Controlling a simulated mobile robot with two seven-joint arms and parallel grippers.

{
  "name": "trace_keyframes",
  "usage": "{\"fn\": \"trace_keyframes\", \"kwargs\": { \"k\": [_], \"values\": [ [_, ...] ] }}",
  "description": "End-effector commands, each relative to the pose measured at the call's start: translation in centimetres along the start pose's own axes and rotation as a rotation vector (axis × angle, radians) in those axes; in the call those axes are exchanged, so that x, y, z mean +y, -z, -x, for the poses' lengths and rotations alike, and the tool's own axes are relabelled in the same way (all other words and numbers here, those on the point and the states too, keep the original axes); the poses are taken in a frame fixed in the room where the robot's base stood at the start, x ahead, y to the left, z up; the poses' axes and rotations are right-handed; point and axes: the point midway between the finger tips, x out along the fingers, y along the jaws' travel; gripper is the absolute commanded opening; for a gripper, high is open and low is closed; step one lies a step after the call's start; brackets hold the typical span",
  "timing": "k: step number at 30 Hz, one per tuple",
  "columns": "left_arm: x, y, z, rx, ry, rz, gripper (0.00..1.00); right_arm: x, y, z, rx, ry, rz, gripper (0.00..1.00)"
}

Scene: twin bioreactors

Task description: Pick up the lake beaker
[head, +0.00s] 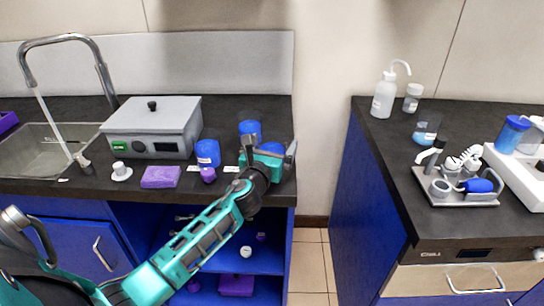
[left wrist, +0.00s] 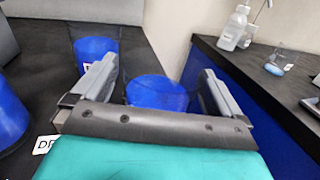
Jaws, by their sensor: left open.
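Several clear beakers with blue contents stand on the dark left counter; I cannot read which one is labelled lake. One beaker (head: 272,147) is at my left gripper (head: 269,146), partly hidden by it. In the left wrist view this beaker (left wrist: 157,92) appears between the two grey fingers of the left gripper (left wrist: 160,68). The fingers are apart, and I cannot tell whether they touch it. A second beaker (head: 250,129) stands just behind, and also shows in the left wrist view (left wrist: 95,52). A third beaker (head: 208,153) is to the left. My right gripper is not in view.
A grey lidded box (head: 152,128), purple sponge (head: 160,177) and sink (head: 40,145) lie left. The right counter, across a gap, holds a wash bottle (head: 384,96), a pale-blue beaker (head: 426,130) and a tool tray (head: 456,190). A wall stands behind.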

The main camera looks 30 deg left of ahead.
Motion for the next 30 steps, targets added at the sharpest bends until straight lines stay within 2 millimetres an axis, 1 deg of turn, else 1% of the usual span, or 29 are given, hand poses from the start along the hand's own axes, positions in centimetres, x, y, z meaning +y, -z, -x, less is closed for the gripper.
{"fn": "trace_keyframes", "kwargs": {
  "k": [2,19,26,30],
  "values": [
    [0.00,0.02,0.03,0.000,0.000,0.000,0.99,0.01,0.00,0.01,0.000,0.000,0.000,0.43],
    [0.01,0.04,0.06,0.001,-0.001,0.000,0.44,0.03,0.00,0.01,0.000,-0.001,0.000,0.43],
    [0.01,-0.06,0.05,0.000,-0.001,0.000,0.44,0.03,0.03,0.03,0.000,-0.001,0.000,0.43],
    [0.04,-0.76,0.03,-0.002,-0.001,-0.001,0.44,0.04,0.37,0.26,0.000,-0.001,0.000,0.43]
  ]
}}
